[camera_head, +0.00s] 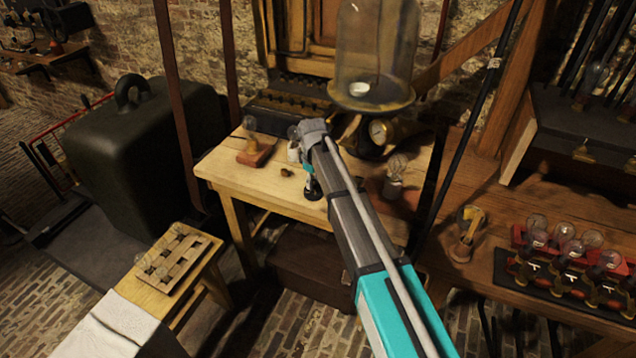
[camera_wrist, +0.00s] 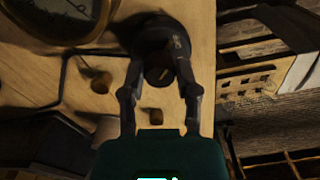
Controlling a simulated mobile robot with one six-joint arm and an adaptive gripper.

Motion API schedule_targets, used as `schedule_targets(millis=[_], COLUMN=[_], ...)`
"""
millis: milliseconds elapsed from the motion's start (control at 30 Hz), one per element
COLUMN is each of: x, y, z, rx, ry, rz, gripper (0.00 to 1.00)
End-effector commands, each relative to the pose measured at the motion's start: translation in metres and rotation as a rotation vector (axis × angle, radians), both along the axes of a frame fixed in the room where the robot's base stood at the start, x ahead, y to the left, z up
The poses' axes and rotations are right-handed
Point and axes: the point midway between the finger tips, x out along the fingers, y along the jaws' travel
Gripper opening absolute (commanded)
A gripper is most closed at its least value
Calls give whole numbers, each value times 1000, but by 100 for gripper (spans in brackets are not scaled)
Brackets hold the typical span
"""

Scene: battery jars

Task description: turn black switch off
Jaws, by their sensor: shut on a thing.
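The black switch (camera_wrist: 158,42) is a dark round piece on the wooden table, at the upper middle of the wrist view. A small knob with a light mark shows on its near side. My gripper (camera_wrist: 160,72) has one finger on each side of the switch and is shut on it. In the head view my gripper (camera_head: 309,178) points down at the table top, and the black switch (camera_head: 313,190) shows as a small dark shape under it. The arm hides part of that area. I cannot tell which position the switch is in.
A glass bell jar (camera_head: 372,45) with a gauge (camera_head: 379,131) stands behind my gripper. A bulb on a reddish base (camera_head: 255,152) is to the left, and another bulb (camera_head: 396,170) to the right. Small brown knobs (camera_wrist: 100,82) lie near the switch. The table's front left is clear.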

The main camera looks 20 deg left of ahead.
Motion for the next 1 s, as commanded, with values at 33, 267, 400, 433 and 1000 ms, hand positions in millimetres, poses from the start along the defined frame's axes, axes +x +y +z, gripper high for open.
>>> schedule_targets(millis=[33,267,400,433,1000], x=[-4,-4,-4,-4,-1], y=[-1,-1,-1,-1,0], z=[0,0,0,0,0], rx=[-2,-1,-1,-1,0], ry=[8,8,8,8,2], rz=[7,15,14,14,12], gripper=[0,0,0,0,75])
